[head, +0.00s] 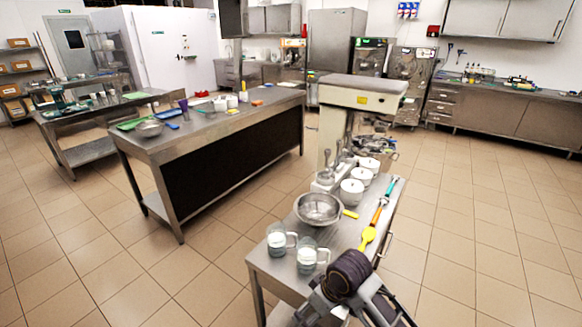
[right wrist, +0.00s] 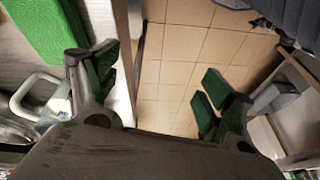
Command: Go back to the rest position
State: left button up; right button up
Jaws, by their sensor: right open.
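My right arm (head: 350,278) comes in at the bottom of the head view, by the near end of the small steel table (head: 270,272). Its fingertips cannot be made out there. In the right wrist view my right gripper (right wrist: 157,90) is open, its green-padded fingers wide apart. Nothing is between them; tiled floor shows below. My left gripper is not in view.
Two glass jugs (head: 277,241), a steel bowl (head: 318,208), white lidded pots (head: 352,192) and a yellow spatula (head: 367,238) are on the small table. A green object (right wrist: 42,30) lies left of my gripper. A long steel table (head: 160,155) stands beyond. Tiled floor (head: 480,250) is clear at right.

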jog(key=shift+s+d+f+m+t+h, duration=0.6)
jog(key=shift+s+d+m, duration=1.1)
jog(key=shift+s+d, duration=1.65)
jog(key=shift+s+d+f+m+t+h, duration=0.3)
jog(key=shift+s+d+f+m+h, duration=1.05)
jog(key=shift+d, duration=3.3)
jog(key=s+f+g, duration=0.1)
jog(key=s+f, duration=0.1)
jog(key=f, duration=1.4)
jog(key=s+f, duration=0.2)
jog(key=f, duration=1.4)
jog(key=s+d+f, duration=0.2)
jog(key=s+f, duration=0.8)
jog(key=s, duration=0.1)
jog(key=s+d+f+g, duration=0.1)
jog(key=s+d+f, duration=0.2)
jog(key=s+f, duration=0.6)
jog(key=shift+s+f+g+y, duration=0.3)
jog(key=shift+s+f+y, duration=0.05)
jog(key=shift+s, duration=0.65)
